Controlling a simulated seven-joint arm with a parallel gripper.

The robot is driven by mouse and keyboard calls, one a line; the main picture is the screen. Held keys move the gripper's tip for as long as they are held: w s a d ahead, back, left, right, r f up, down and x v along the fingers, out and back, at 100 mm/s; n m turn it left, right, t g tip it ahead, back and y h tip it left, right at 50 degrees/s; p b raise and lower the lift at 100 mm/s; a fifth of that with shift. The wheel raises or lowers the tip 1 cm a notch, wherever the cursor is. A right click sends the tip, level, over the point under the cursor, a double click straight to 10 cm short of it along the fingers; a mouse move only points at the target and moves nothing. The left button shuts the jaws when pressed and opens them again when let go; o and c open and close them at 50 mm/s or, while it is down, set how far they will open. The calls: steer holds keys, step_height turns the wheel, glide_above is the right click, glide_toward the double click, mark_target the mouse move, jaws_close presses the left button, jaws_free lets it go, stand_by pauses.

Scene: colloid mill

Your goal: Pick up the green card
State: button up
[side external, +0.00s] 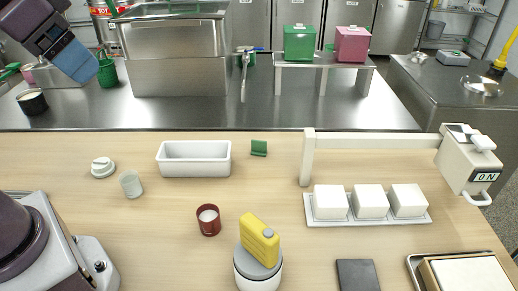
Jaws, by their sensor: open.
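The green card (259,148) is a small dark-green piece near the back edge of the wooden table, right of the white tray. It appears propped up or folded, with a lighter lower edge. My gripper (80,62), with a blue end, is at the upper left of the view, high above the steel counter. It is open and far from the card, and I see nothing held in it. The gap between its fingers is hard to make out.
A white tray (194,160) stands left of the card. A cream post-and-beam frame (308,160) stands to its right, with white blocks (369,202) on a tray. Bare table surrounds the card.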

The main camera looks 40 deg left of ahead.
steer(key=w+a+r+m+t+y, duration=0.1)
steer(key=w+a+m+y, duration=0.15)
steer(key=w+m, duration=0.55)
steer(key=w+a+r+m+y, duration=0.1)
steer(key=w+m+y, duration=0.3)
steer(key=w+m, duration=0.3)
steer(key=w+d+f+m+t, duration=0.2)
steer(key=w+d+m+t, duration=0.4)
steer(key=w+m, duration=0.8)
steer(key=g, duration=0.1)
glide_toward(259, 147)
steer(key=shift+w+a+f+y, duration=0.3)
steer(key=shift+w+f, duration=0.05)
steer(key=shift+w, duration=0.25)
steer(key=shift+w+a+f+y, duration=0.25)
steer(key=shift+w+a+f, duration=0.15)
steer(key=shift+w, duration=0.25)
steer(key=shift+x, duration=3.05)
steer(key=shift+d+f, duration=0.1)
steer(key=shift+d, duration=0.05)
steer(key=c, duration=1)
